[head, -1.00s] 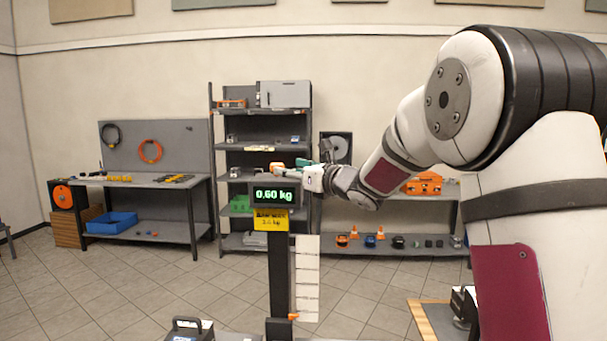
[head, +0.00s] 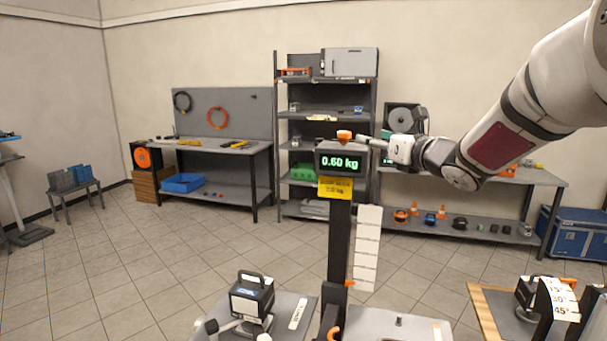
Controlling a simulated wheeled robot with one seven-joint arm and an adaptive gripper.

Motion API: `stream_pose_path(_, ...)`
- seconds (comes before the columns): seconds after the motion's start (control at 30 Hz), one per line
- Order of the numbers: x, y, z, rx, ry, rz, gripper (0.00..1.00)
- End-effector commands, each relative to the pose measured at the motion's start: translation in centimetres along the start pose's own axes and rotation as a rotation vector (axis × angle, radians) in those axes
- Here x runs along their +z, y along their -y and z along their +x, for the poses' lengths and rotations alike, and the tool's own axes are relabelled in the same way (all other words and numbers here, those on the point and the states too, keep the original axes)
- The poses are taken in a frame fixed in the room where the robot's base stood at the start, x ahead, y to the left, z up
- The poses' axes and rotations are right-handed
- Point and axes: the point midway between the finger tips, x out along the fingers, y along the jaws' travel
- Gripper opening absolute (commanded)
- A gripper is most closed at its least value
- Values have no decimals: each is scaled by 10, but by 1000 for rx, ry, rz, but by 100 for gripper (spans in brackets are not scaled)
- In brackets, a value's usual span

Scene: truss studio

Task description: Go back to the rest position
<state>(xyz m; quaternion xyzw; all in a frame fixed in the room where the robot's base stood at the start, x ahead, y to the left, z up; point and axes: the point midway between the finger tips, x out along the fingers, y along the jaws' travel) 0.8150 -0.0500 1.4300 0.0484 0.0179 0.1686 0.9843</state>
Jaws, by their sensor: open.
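My gripper (head: 366,140) is at the end of my arm, which reaches in from the upper right in the head view. It points left, just right of and above the scale display (head: 340,162), which reads 0.60 kg. Its fingers are small in the picture and look empty. An orange thing (head: 344,135) shows at the top of the display, close to the fingertips; I cannot tell whether they touch. The display stands on a dark post (head: 339,235) with a yellow label (head: 335,187) below it.
A black device with a handle (head: 252,295) stands at the lower front, left of the post. A wooden-edged table (head: 482,305) with an angle plate (head: 563,298) is at the lower right. Shelves (head: 325,124) and a workbench (head: 215,150) stand behind.

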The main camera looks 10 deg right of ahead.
Motion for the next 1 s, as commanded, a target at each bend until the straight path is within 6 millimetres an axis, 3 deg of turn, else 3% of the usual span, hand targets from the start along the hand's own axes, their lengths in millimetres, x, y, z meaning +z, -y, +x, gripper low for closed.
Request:
stream_pose_path(0.2, 19, 0, -40, -234, -10, 471, 50)
stream_pose_path(0.43, 7, -11, -110, -517, 48, 1106, 50)
stream_pose_path(0.67, -35, -43, -194, -804, 162, 1745, 50)
stream_pose_path(1.0, -122, -128, -319, -1312, 406, 2537, 50)
